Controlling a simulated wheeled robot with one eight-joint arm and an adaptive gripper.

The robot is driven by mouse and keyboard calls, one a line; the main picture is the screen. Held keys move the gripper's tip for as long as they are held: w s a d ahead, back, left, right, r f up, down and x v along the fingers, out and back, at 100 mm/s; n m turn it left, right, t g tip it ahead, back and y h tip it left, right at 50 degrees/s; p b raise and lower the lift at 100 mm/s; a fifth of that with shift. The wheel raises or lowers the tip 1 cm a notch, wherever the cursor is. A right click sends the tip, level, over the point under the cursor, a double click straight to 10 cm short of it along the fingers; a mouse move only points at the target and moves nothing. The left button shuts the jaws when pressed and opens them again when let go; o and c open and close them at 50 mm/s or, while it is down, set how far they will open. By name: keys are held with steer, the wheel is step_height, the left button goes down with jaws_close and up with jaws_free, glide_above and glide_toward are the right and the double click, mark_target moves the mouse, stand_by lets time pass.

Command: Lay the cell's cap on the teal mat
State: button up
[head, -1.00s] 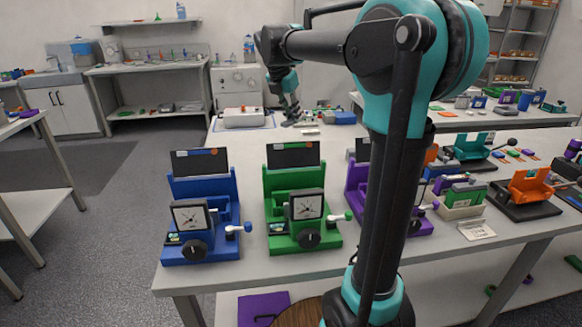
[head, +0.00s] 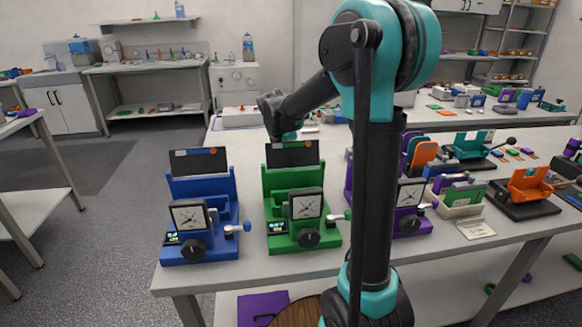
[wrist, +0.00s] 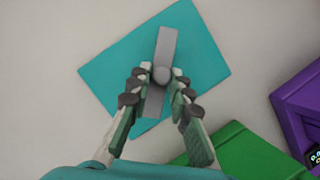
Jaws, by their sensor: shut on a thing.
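The cap, a grey bar with a round knob in its middle (wrist: 166,48), shows in the wrist view between the fingers of my gripper (wrist: 161,80). My gripper is shut on its knob. The bar lies over the teal mat (wrist: 112,62), which spreads flat and slanted on the pale bench top. I cannot tell whether the bar touches the mat or hangs just above it. In the head view my gripper and the mat are hidden behind the green device.
The green device (head: 283,237) stands close to the mat; its edge also shows low in the wrist view (wrist: 240,155). A purple device (head: 412,222) is to its right and a blue device (head: 200,235) to its left. Bare bench (wrist: 50,40) surrounds the mat's far side.

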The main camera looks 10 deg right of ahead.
steer(key=shift+f, duration=1.4)
steer(key=o, duration=0.9)
steer(key=shift+c, duration=0.2)
steer(key=v, duration=1.2)
